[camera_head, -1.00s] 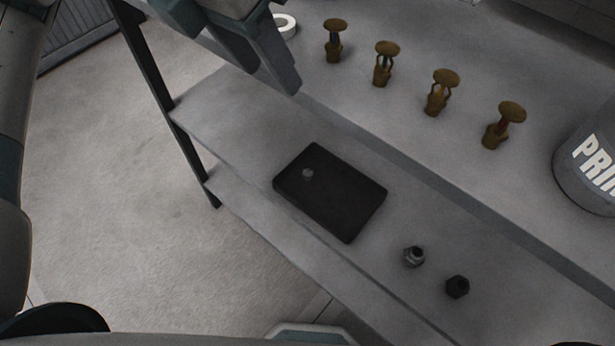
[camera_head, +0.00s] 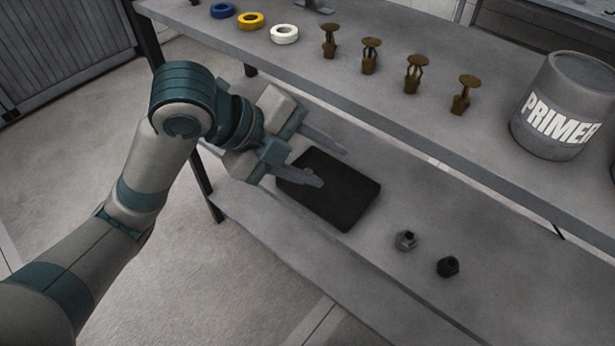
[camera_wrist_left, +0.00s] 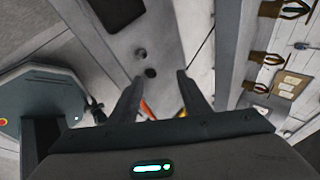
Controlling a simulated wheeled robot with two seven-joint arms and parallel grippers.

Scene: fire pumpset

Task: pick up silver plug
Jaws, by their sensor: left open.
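A small silver-grey plug (camera_head: 405,240) stands on the lower shelf, right of a black pad (camera_head: 340,207). A similar dark plug (camera_head: 447,266) stands just right of it. In the left wrist view, the silver-grey plug (camera_wrist_left: 140,53) looks dark, between the pad (camera_wrist_left: 117,12) and the dark plug (camera_wrist_left: 151,72). My left gripper (camera_head: 333,167) is open and empty, its fingers over the pad and apart from both plugs. The pad's left part is partly hidden behind the fingers. My right gripper is not in view.
The upper shelf (camera_head: 480,140) overhangs behind. It carries several brass sprinkler heads (camera_head: 414,74), blue, yellow and white (camera_head: 285,34) tape rolls, and a grey PRIMER bucket (camera_head: 563,105). The lower shelf is bare right of the plugs.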

